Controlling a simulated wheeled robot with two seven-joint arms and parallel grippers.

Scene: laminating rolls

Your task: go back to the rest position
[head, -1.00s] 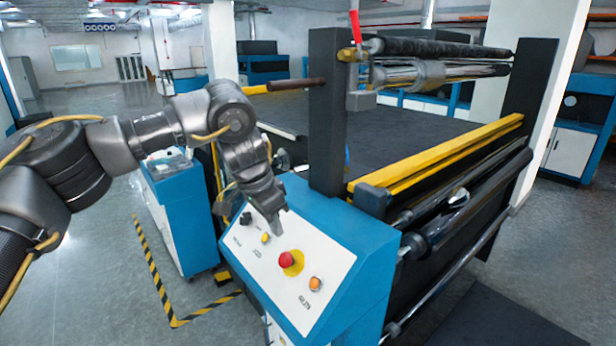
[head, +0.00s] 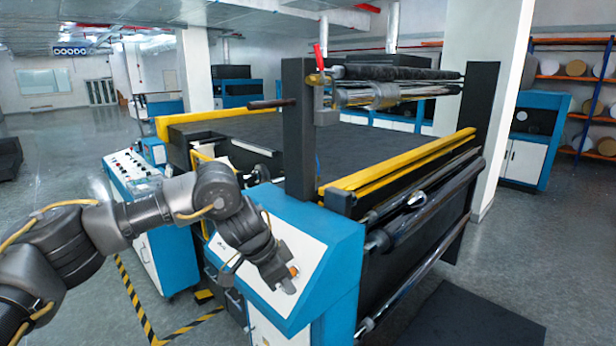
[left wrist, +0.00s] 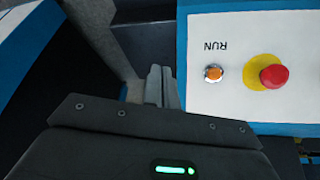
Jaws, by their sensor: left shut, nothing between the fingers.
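My left gripper (head: 286,284) hangs over the lower right part of the control panel (head: 311,245) in the head view, shut and empty. In the left wrist view its closed fingers (left wrist: 163,88) point past the panel's edge, beside the orange RUN button (left wrist: 213,73). A red mushroom button (left wrist: 273,77) on a yellow disc sits beyond RUN; in the head view my gripper hides it. The orange button shows just beside the gripper in the head view (head: 293,271). My right gripper is not in view.
The blue control cabinet (head: 337,275) stands against the laminating machine with its dark bed (head: 380,145), yellow rail (head: 400,165) and rollers (head: 420,205). A second blue console (head: 125,180) stands at left. Yellow-black floor tape (head: 137,300) runs beside open grey floor.

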